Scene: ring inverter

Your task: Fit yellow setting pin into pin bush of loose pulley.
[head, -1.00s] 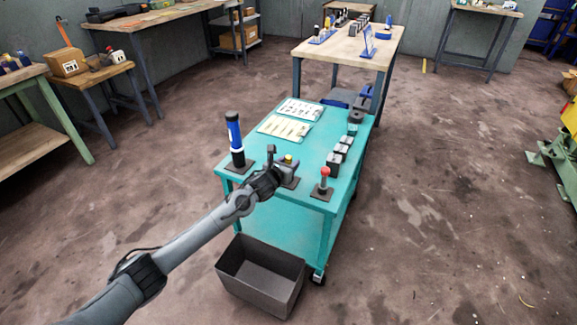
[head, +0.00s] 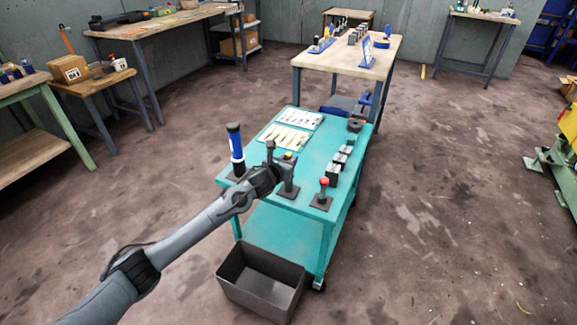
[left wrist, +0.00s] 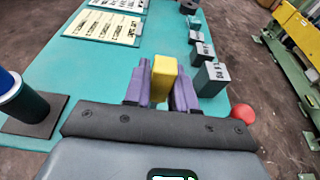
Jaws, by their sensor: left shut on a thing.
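The yellow setting pin (left wrist: 163,79) shows as a yellow block between the two purple fingers of my left gripper (left wrist: 160,87) in the left wrist view. The gripper is shut on it. In the head view my left gripper (head: 284,169) is over the near part of the teal cart, above a small dark stand (head: 287,190), with a yellow tip (head: 288,155) showing at its fingers. The pin's lower end is hidden. A dark round part (head: 354,125) at the cart's far right may be the loose pulley; its bush cannot be made out. My right gripper is not in view.
The teal cart (head: 315,155) also bears a blue-and-white bottle (head: 235,143), a red-knobbed stand (head: 323,190), several grey blocks (head: 334,174) and two printed sheets (head: 285,138). A grey bin (head: 260,281) stands on the floor in front. A wooden table (head: 340,55) is behind.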

